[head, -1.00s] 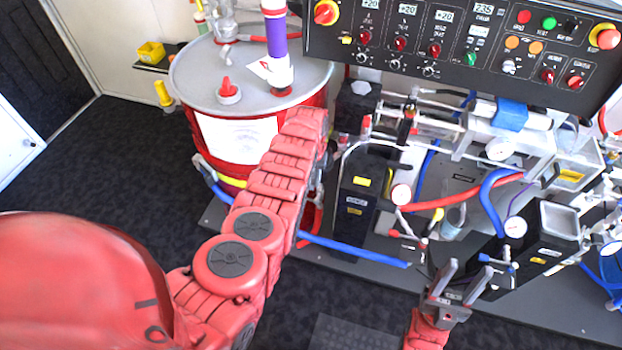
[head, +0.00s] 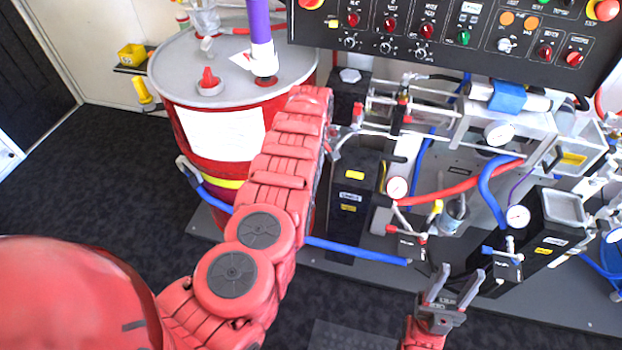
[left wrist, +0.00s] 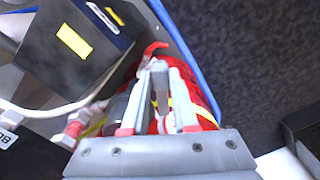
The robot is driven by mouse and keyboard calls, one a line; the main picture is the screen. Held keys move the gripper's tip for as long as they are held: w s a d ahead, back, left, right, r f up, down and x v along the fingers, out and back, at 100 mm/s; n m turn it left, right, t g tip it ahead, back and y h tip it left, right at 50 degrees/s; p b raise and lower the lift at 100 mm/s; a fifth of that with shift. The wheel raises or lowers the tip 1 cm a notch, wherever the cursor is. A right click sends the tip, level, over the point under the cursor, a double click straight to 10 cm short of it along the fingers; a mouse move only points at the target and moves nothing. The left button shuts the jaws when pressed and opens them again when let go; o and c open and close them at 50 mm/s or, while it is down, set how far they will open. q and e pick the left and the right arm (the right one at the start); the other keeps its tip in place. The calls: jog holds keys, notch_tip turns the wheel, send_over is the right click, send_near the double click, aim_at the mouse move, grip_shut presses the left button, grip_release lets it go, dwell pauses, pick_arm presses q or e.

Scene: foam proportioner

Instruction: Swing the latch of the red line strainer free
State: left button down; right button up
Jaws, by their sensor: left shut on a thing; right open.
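In the left wrist view, a red rounded body with yellow on it (left wrist: 199,100), apparently the red line strainer, lies behind my left gripper (left wrist: 160,70). A small curved red piece (left wrist: 152,48), apparently the latch, shows at the fingertips. The gripper is shut on it; the fingers hide much of the contact. In the head view my left arm covers that gripper and most of the strainer. My right gripper (head: 453,284) is open and empty, low in front of the equipment base, apart from everything.
A red drum (head: 186,137) stands left of my left arm. The control panel (head: 455,50) overhangs the pump equipment. A blue hose (head: 355,251) crosses low in front; it passes close by the red body (left wrist: 185,45). Dark floor (head: 100,190) is clear at left.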

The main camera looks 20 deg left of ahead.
pick_arm(q)
jog(key=shift+w+d+f+n+b, duration=0.2)
jog(key=shift+w+n+b, duration=0.2)
jog(key=shift+n+b, duration=0.95)
jog(key=shift+w+r+b, duration=0.1)
jog(key=shift+r+b, duration=0.05)
jog(key=shift+b, duration=0.45)
jog(key=c, duration=0.7)
grip_release()
jog(key=shift+r, duration=0.1)
notch_tip(320, 180, up, 17)
jog(key=shift+r+b, duration=0.15)
jog(key=shift+b, duration=0.4)
